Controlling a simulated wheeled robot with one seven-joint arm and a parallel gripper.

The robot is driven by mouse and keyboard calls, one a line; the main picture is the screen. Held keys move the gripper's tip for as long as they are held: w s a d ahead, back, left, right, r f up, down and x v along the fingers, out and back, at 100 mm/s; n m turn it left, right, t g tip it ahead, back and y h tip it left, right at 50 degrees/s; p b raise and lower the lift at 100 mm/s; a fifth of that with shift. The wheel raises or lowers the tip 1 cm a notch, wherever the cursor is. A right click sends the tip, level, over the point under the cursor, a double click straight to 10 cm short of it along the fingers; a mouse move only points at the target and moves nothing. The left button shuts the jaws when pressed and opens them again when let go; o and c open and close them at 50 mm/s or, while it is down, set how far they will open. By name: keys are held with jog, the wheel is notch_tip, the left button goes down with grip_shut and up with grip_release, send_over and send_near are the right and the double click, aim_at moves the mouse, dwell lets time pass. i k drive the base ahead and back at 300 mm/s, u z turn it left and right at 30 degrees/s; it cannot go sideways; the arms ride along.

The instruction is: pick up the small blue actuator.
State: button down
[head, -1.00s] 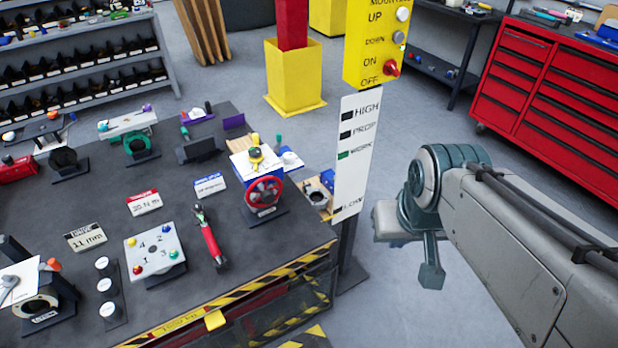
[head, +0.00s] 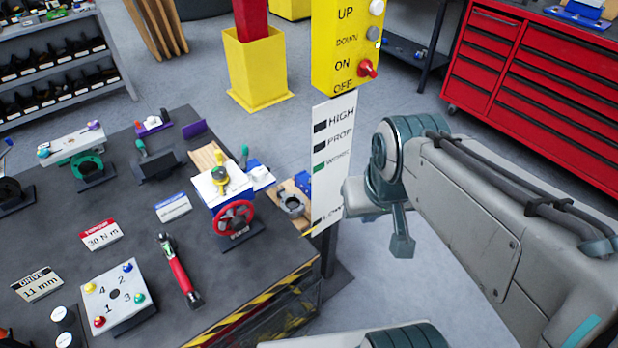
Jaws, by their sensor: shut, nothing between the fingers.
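A small blue part (head: 303,182) stands at the right end of the bench, partly hidden behind the white level sign. Another blue-and-white piece (head: 259,173) sits behind the white valve box with the red handwheel. I cannot tell for sure which of them is the small blue actuator. My gripper (head: 402,246) hangs at the end of my grey arm, right of the sign and beyond the bench's right edge. Its fingers look shut and empty, pointing down. It is apart from both blue pieces.
The white level sign (head: 333,160) and yellow switch box (head: 348,45) stand between my gripper and the bench. The white valve box (head: 222,184), a red-handled tool (head: 180,272) and a numbered plate (head: 118,297) are on the dark bench. A red cabinet (head: 545,90) is behind right.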

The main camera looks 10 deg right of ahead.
aim_at(303, 180)
jog(key=z, duration=0.2)
jog(key=k, duration=0.25)
jog(key=z, duration=0.95)
jog(key=k, duration=1.05)
jog(key=z, duration=0.55)
jog(key=i, duration=2.35)
jog(key=u, duration=0.9)
jog(key=i, duration=1.35)
jog(key=u, duration=1.8)
jog(key=i, duration=0.8)
jog(key=u, duration=0.75)
